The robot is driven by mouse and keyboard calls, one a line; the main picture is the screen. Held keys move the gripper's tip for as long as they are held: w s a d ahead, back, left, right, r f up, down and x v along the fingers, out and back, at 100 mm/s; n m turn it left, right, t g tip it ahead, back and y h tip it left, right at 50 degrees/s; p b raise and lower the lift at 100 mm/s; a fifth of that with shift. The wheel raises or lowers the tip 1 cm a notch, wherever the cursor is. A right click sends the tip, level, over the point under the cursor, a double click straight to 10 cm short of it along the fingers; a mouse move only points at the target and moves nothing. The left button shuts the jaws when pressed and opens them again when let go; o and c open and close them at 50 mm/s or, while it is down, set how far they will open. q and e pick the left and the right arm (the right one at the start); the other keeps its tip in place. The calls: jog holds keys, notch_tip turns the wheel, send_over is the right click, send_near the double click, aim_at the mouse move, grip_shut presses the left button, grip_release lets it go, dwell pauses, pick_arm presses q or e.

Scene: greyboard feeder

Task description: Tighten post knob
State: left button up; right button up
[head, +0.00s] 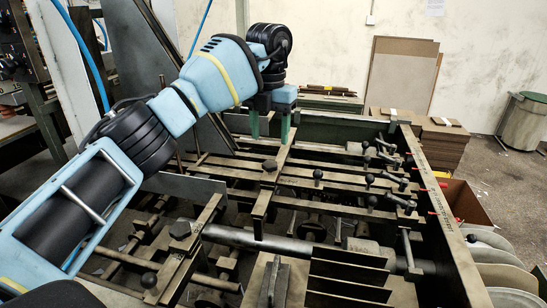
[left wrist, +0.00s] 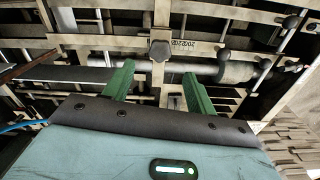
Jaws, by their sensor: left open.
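My left gripper (head: 270,130) is over the feeder frame in the head view, its two green fingers apart and pointing down. In the left wrist view the open gripper (left wrist: 158,74) has nothing between its fingers. A dark, faceted knob (left wrist: 160,50) sits on a pale bar, lined up with the gap, just beyond the fingertips. In the head view a similar dark knob (head: 269,165) sits on a crossbar below the gripper, clear of the fingers. Another dark knob (head: 180,229) is at lower left. I cannot tell from the pictures which is the post knob. My right gripper is not seen.
The feeder has several metal rails, round-headed levers (head: 370,180) at right and a thick roller shaft (head: 262,241) in front. Upright dark plates (head: 345,275) stand at front. Stacked boards (head: 440,142) are behind right. Open space is above the rails right of my gripper.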

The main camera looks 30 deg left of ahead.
aim_at(270, 163)
pick_arm(q)
notch_tip(270, 163, down, 8)
jog(key=shift+r, duration=0.25)
jog(key=shift+c, duration=0.3)
jog(key=c, duration=0.9)
